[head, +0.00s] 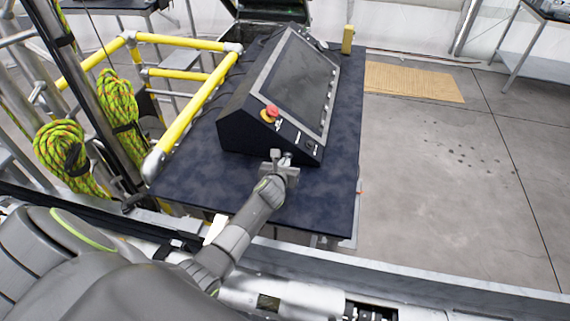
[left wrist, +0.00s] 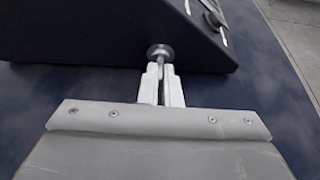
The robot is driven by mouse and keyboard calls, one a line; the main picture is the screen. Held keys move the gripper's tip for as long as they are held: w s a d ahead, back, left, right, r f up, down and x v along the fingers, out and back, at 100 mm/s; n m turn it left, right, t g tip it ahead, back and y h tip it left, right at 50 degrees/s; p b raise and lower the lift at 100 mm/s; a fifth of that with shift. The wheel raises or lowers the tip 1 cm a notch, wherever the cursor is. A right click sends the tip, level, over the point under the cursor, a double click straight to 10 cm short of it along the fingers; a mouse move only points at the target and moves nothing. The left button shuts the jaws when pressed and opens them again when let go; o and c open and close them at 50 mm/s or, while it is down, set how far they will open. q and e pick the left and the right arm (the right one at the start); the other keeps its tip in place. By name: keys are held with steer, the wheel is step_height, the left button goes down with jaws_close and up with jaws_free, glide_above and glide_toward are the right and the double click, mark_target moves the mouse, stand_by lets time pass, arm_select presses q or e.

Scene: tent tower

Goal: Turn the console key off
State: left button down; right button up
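The console (head: 280,92) is a dark, sloped box with a large grey-framed screen, standing on a dark blue table. The console key (left wrist: 160,51) shows in the left wrist view as a round metal collar with a thin piece running down between my fingers, at the low front of the console. My left gripper (head: 280,156) is at this front edge. In the left wrist view its two pale fingers (left wrist: 162,84) are close together on either side of the thin piece. The fingers hide most of the key, so its turn angle is unclear. My right gripper is out of view.
A red button (head: 270,113) and small switches (head: 309,147) sit on the console panel, above my left gripper. Yellow rails (head: 200,100) and green ropes (head: 60,155) stand at the left. The blue table top (head: 332,190) is bare right of my gripper.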

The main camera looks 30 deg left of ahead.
arm_select(q)
steer(key=shift+w+r, duration=0.1)
steer(key=shift+r, duration=0.1)
stand_by(0.3)
steer(key=c, duration=1.6)
jaws_free()
steer(key=shift+f, duration=0.15)
steer(key=shift+s+d, duration=0.1)
steer(key=shift+s, duration=0.55)
steer(key=b+v, duration=0.2)
steer(key=v, duration=1.4)
